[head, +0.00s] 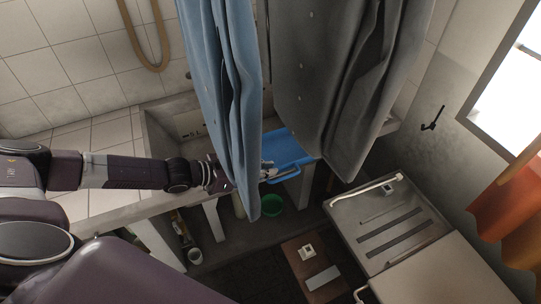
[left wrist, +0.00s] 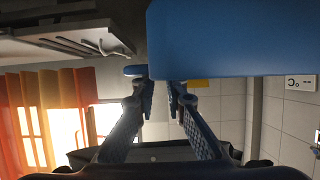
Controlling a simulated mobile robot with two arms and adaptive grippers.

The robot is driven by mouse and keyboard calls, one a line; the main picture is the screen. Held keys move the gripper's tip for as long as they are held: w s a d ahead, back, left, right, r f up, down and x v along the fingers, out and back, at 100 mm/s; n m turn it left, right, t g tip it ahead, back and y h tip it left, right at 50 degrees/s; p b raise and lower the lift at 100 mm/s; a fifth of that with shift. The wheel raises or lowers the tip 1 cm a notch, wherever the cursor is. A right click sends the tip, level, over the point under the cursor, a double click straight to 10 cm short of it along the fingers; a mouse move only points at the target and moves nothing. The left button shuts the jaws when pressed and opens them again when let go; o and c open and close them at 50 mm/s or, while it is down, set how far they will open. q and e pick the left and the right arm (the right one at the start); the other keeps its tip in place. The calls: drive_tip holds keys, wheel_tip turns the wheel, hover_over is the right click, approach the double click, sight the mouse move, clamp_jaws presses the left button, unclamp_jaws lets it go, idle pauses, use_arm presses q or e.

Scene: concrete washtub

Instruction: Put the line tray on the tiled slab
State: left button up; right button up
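The line tray (head: 285,148) is a blue tray, partly hidden behind the hanging blue cloth, near the washtub's right end. My left gripper (head: 268,172) reaches past the cloth to the tray's near edge. In the left wrist view the tray (left wrist: 235,40) fills the upper right, and the fingertips (left wrist: 161,86) are close together at its edge, apparently pinching it. The tiled slab (head: 108,133) is the pale tiled top left of the basin, behind and under my left arm; its visible part is bare. My right gripper is out of view.
A blue cloth (head: 222,80) and a grey cloth (head: 320,70) hang in front of the concrete washtub (head: 155,130). A green bucket (head: 271,205) stands below. A metal-topped unit (head: 390,225) is at the right.

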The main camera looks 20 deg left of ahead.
sight(280, 167)
use_arm(q)
drive_tip(key=x, duration=0.3)
drive_tip(key=shift+w+d+r+p, duration=0.2)
drive_tip(key=shift+w+d+p, duration=0.15)
drive_tip(key=shift+w+d+f, duration=0.25)
clamp_jaws()
drive_tip(key=shift+r, duration=0.1)
